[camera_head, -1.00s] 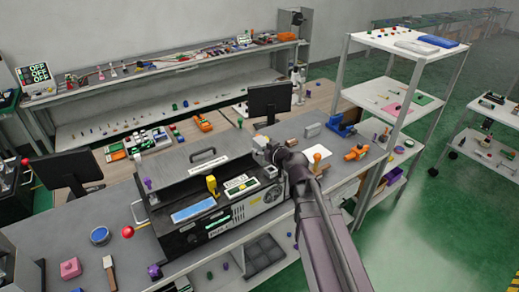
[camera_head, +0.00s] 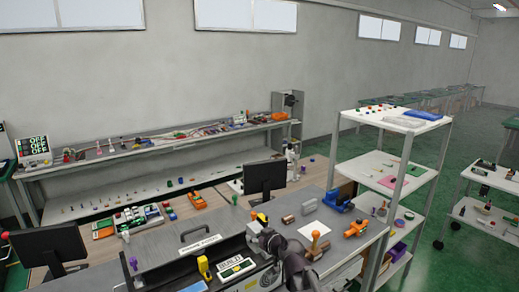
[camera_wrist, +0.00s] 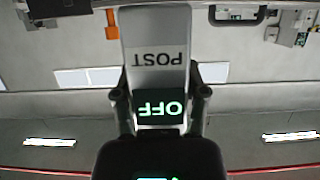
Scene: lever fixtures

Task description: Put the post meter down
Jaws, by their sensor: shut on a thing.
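The post meter (camera_wrist: 155,50) fills the upper middle of the wrist view. It is a pale grey block with the word POST and a dark display reading OFF, both upside down in the picture. My gripper (camera_wrist: 160,100) is shut on it, with one dark finger on each side. In the head view my gripper (camera_head: 262,228) is over the back right of the grey machine box (camera_head: 190,246). The meter itself cannot be made out clearly there. What lies under it is hidden.
A monitor (camera_head: 265,178) stands behind my gripper. To the right on the bench are a white pad (camera_head: 314,231), an orange fixture (camera_head: 356,228) and a blue fixture (camera_head: 338,200). A tall white shelf (camera_head: 385,119) stands at the right.

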